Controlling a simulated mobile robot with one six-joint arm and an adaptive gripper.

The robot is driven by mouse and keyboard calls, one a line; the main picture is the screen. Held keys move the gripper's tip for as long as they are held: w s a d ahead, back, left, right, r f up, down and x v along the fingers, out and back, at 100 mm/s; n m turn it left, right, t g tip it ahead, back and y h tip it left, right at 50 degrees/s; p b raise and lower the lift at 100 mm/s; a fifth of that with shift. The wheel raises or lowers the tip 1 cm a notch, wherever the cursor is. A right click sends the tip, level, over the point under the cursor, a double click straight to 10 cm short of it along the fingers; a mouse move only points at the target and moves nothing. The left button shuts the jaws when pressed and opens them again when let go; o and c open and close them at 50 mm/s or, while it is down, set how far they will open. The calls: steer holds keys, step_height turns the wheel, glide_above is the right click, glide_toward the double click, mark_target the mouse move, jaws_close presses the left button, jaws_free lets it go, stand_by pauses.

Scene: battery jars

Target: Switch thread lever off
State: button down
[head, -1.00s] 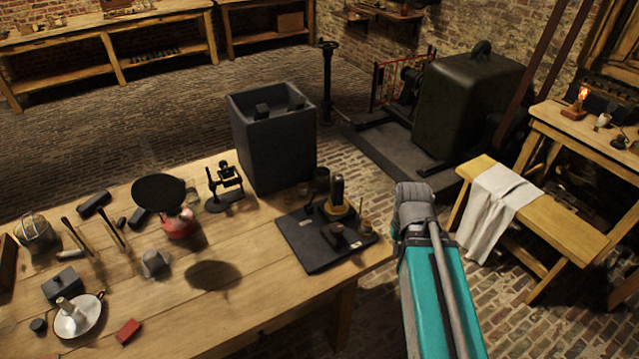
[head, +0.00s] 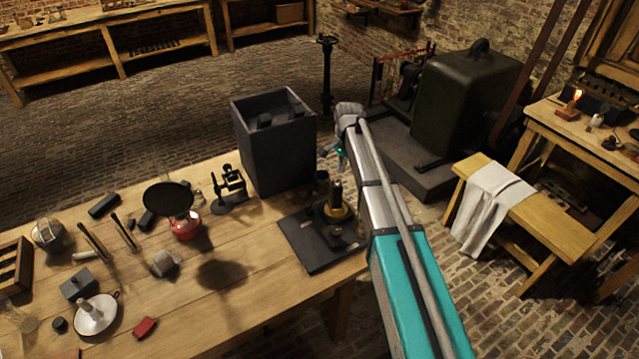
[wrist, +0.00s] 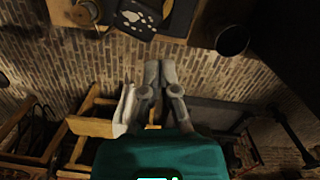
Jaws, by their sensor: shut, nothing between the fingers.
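No part is clearly recognisable as the thread lever. A dark baseplate (head: 303,250) at the table's right corner carries a dark upright post with a brass-coloured ring (head: 336,210) and small fittings. In the wrist view, a dark plate with pale patches (wrist: 138,22) shows at the top. My gripper (wrist: 160,68) is shut and empty in the wrist view, with its fingertips over the brick floor and apart from the table.
A tall grey open box (head: 270,145) stands behind the baseplate. A pan on a red burner (head: 184,226) and several tools lie to the left. A dark green machine housing (head: 465,100) and a bench with white cloth (head: 490,205) stand to the right. A dark round vessel (wrist: 233,40) shows in the wrist view.

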steer(key=shift+m, duration=0.6)
steer(key=w+a, duration=0.1)
steer(key=w+a+r, duration=0.1)
steer(key=w, duration=0.1)
steer(key=shift+a+p, duration=0.3)
steer(key=shift+a, duration=0.05)
steer(key=shift+f, duration=0.15)
steer(key=s+a+f+b, duration=0.1)
steer(key=a+f+b, duration=0.1)
steer(key=f+b, duration=0.3)
steer(key=s+a+f+b, duration=0.1)
steer(key=s+f+b, duration=0.1)
steer(key=f+b, duration=0.3)
steer(key=shift+s+a, duration=0.3)
steer(key=shift+a, duration=0.05)
steer(key=shift+f, duration=0.1)
